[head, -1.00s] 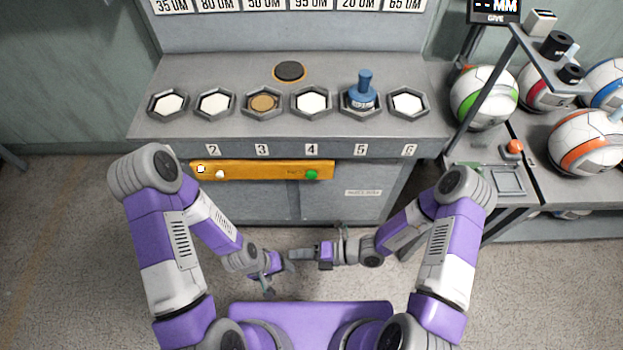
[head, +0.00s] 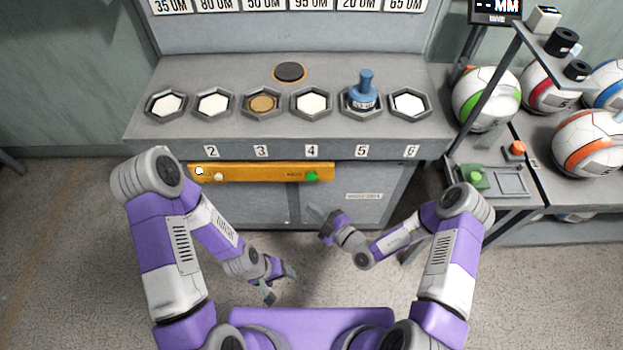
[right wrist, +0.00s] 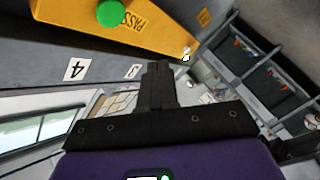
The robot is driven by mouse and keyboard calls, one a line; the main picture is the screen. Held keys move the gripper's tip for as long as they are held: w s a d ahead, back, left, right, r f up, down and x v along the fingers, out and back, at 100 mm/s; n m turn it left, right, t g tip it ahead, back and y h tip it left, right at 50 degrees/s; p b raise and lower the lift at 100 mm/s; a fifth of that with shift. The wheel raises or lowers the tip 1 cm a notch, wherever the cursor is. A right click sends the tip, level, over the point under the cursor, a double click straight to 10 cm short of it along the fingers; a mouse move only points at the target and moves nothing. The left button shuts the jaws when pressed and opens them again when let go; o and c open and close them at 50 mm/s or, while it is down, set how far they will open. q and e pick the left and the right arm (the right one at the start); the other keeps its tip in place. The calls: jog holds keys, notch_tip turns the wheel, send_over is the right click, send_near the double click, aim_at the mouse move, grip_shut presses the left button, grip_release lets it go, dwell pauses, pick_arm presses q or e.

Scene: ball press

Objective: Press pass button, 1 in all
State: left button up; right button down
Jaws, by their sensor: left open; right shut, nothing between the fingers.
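The pass button is a green round button (head: 312,176) at the right end of a yellow panel (head: 262,172) on the front of the grey press bench. In the right wrist view the green button (right wrist: 110,13) shows at the top, beside the word PASS on the yellow panel. My right gripper (head: 314,211) is shut and empty, below the button and apart from it. In the right wrist view its dark closed fingers (right wrist: 158,75) point toward the panel. My left gripper (head: 281,281) is open and empty, low in front of the bench.
A white button (head: 218,177) sits near the panel's left end. Hexagonal sockets (head: 213,104) line the bench top, one holding a blue plunger-like piece (head: 364,91). A side bench at right holds several balls (head: 486,99) and an orange button (head: 518,148). Floor space in front is clear.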

aim_at(311, 177)
jog(key=w+b, duration=0.3)
jog(key=w, duration=0.4)
jog(key=shift+w, duration=0.35)
dwell(1.7)
jog(key=shift+w, duration=0.4)
jog(key=shift+w, duration=0.5)
dwell(0.5)
jog(key=shift+s, duration=0.1)
jog(key=shift+s+p, duration=0.65)
jog(key=shift+s, duration=0.15)
